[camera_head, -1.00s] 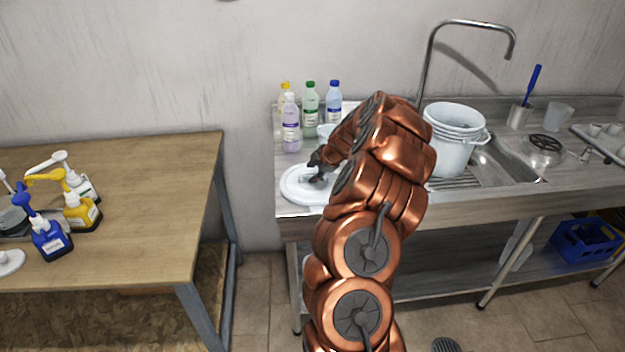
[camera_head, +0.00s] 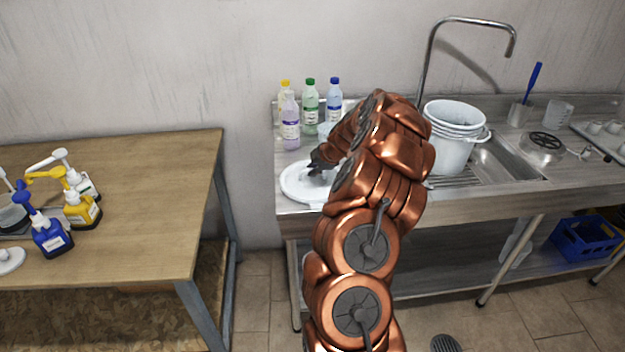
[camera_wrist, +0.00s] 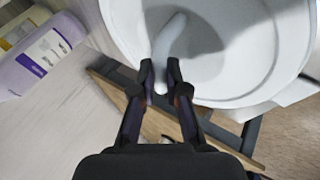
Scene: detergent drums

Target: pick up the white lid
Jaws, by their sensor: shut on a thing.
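The white lid (camera_head: 294,184) is a round disc at the left end of the steel counter, partly hidden by my arm in the head view. In the wrist view the lid (camera_wrist: 235,85) fills the upper right, with a curved white handle (camera_wrist: 168,40) across it. My gripper (camera_head: 318,163) is at the lid's middle. In the wrist view my gripper (camera_wrist: 160,84) is shut with the end of the handle between its fingertips. I cannot tell whether the lid is clear of the counter.
Several bottles stand behind the lid, among them a purple one (camera_head: 290,122), which also shows in the wrist view (camera_wrist: 38,58). Stacked white buckets (camera_head: 452,150) stand right of my arm by the sink. A wooden table (camera_head: 140,200) with pump bottles is at left.

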